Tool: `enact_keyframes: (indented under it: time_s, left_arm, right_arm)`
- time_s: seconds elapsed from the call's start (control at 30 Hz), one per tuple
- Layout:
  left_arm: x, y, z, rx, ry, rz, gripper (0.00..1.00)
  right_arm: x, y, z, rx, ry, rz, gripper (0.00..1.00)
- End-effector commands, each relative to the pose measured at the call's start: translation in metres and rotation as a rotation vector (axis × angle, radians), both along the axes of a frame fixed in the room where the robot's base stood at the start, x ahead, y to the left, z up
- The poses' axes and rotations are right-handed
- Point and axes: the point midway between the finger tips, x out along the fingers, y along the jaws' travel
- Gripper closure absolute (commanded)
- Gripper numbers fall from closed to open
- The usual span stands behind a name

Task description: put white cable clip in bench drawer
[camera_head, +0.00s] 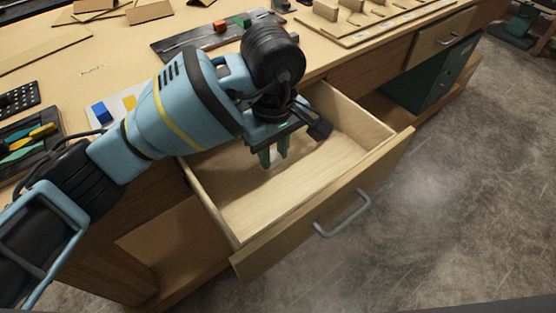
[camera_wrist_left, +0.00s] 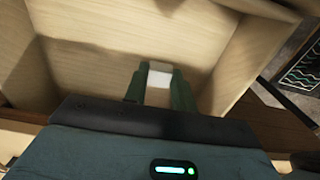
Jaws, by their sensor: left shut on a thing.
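The bench drawer (camera_head: 290,200) is pulled open below the bench top, and its light wooden floor looks bare in the head view. My left gripper (camera_head: 272,160) reaches down over the open drawer, with its green fingers pointing at the drawer floor. In the left wrist view my left gripper (camera_wrist_left: 160,90) is shut on the white cable clip (camera_wrist_left: 160,76), a small white block between the fingertips. The drawer floor (camera_wrist_left: 115,60) shows behind it. I cannot tell how high the clip is above the floor. The clip is hidden in the head view. My right gripper is not in view.
The drawer's front panel with a metal handle (camera_head: 343,214) sticks out over the concrete floor. On the bench top (camera_head: 95,70) lie a dark tray with coloured blocks (camera_head: 220,27), a wooden rack (camera_head: 365,15) and screwdrivers (camera_head: 38,133). A second drawer (camera_head: 440,38) is shut.

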Motion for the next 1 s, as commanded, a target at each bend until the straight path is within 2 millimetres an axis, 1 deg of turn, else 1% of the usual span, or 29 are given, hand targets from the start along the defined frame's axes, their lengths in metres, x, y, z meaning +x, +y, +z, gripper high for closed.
enact_keyframes:
  time_s: [0.07, 0.17, 0.3, 0.4, 0.5, 0.67, 0.73, 0.9, 1.0]
  left_arm:
    - [0.000, 0.000, -0.004, 0.000, 0.001, 0.000, 0.98]
    - [-0.001, 0.001, -0.019, 0.001, 0.004, 0.000, 0.98]
    - [-0.001, 0.001, -0.044, 0.000, 0.005, -0.001, 0.98]
    - [-0.001, 0.001, -0.056, -0.001, 0.003, 0.000, 0.98]
    - [0.000, 0.001, -0.062, 0.000, 0.000, -0.002, 0.98]
    - [0.000, 0.001, -0.063, 0.000, 0.000, -0.002, 0.98]
    - [0.000, 0.001, -0.068, 0.000, 0.002, -0.002, 0.98]
    - [-0.001, 0.001, -0.089, 0.000, 0.004, -0.001, 0.98]
    - [-0.001, 0.001, -0.099, -0.001, 0.002, -0.001, 0.98]
  right_arm:
    - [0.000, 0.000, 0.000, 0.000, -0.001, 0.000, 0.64]
    - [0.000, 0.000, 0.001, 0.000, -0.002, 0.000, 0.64]
    - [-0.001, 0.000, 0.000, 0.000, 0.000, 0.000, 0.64]
    - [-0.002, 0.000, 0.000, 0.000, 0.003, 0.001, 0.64]
    - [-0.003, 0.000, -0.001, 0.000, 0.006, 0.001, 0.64]
    - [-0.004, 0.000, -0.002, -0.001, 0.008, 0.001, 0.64]
    - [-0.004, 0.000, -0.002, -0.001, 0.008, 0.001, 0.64]
    - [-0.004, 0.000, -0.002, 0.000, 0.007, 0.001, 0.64]
    - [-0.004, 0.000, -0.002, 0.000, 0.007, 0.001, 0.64]
